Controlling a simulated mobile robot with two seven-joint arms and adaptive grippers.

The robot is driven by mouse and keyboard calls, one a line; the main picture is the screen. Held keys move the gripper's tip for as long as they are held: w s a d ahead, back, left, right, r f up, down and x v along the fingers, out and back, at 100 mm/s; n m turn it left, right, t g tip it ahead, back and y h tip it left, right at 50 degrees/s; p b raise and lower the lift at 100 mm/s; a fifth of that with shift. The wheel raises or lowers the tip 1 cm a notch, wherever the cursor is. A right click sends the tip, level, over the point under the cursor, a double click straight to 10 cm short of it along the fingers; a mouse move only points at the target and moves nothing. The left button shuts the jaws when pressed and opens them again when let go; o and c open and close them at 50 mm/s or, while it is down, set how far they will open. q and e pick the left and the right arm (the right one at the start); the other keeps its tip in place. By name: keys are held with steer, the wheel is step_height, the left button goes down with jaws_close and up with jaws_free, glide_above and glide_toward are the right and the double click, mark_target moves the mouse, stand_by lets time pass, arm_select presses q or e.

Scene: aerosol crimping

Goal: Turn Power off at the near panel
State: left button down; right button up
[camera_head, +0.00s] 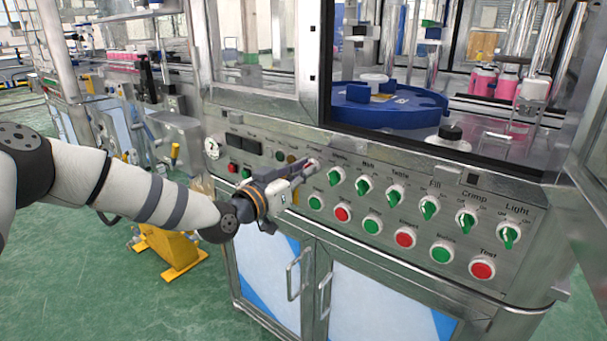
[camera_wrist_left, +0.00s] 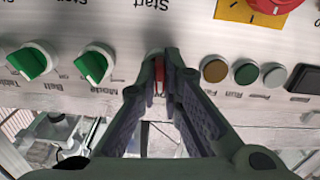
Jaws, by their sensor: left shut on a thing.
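The near panel (camera_head: 546,262) is a sloped metal face with a row of green-handled white knobs and a row of red and green push buttons. My left gripper (camera_head: 309,168) is at the panel's upper row, just left of the first green knob (camera_head: 335,176). In the left wrist view its fingers (camera_wrist_left: 159,76) are shut on a narrow red switch handle (camera_wrist_left: 159,72) with a pale collar behind. The fingers cover most of this switch, and its label and exact turn are hidden. The wrist view is upside down. My right gripper is not in view.
In the wrist view, a green knob (camera_wrist_left: 94,65) sits close left of my fingers, and an amber lamp (camera_wrist_left: 214,69) close right. A red emergency button on a yellow plate (camera_wrist_left: 236,12) is at the upper right. Cabinet doors (camera_head: 365,300) with handles are below the panel.

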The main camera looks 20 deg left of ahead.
arm_select(q)
steer(key=n+b, duration=0.1)
steer(key=n, duration=0.3)
steer(key=shift+n, duration=0.3)
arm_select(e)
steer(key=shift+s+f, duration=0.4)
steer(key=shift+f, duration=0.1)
arm_select(q)
steer(key=c, duration=1.7)
jaws_free()
steer(key=v, duration=1.2)
